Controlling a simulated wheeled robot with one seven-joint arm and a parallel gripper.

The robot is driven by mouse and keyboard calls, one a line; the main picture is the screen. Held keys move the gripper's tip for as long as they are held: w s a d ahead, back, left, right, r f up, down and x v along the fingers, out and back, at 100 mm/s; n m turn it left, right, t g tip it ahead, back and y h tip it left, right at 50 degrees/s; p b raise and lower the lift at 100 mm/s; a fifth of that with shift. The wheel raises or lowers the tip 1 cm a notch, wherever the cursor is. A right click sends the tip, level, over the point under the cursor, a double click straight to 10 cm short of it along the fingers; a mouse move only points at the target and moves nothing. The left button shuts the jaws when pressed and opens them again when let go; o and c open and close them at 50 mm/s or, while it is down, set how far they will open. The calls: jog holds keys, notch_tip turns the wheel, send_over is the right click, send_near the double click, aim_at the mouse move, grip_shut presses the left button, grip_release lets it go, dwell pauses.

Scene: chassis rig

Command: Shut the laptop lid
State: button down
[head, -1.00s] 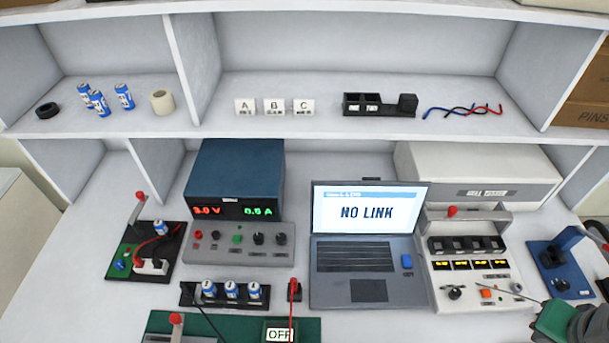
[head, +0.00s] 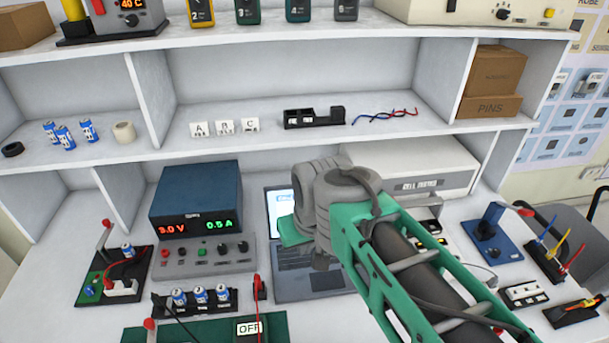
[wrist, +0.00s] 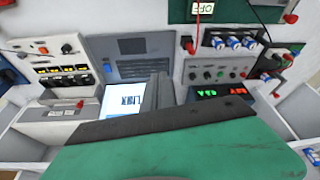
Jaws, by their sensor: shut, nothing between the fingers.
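The laptop stands open on the bench. In the head view its lid (head: 279,204) is upright and mostly hidden behind my arm. Part of its grey base (head: 305,284) shows below. In the wrist view, which is turned upside down, the base (wrist: 130,68) and the lit screen (wrist: 117,98) both show. My gripper (wrist: 160,84) shows there as dark grey fingers, shut and empty, overlapping the screen's edge. I cannot tell whether they touch the lid.
A blue power supply (head: 196,195) stands left of the laptop, with a grey control box (head: 205,256) before it. A white cell tester (head: 410,172) is behind right. A battery holder (head: 195,304) and a green board (head: 195,333) lie in front. A shelf (head: 270,140) runs above.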

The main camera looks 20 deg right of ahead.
jog(key=w+d+r+m+g, duration=0.1)
jog(key=w+d+r, duration=0.1)
jog(key=w+d, duration=0.7)
jog(key=w+d+r+m, duration=0.15)
jog(key=w+d, duration=0.35)
jog(key=w, duration=0.8)
jog(key=w+d+f, duration=0.1)
jog(key=w+d, duration=0.3)
jog(key=d, duration=0.1)
jog(key=p+x, duration=0.2)
jog(key=x, duration=0.8)
jog(key=shift+s+d+g, duration=0.15)
jog(key=shift+s+g, duration=0.15)
jog(key=shift+s, duration=0.05)
jog(key=shift+f, duration=0.2)
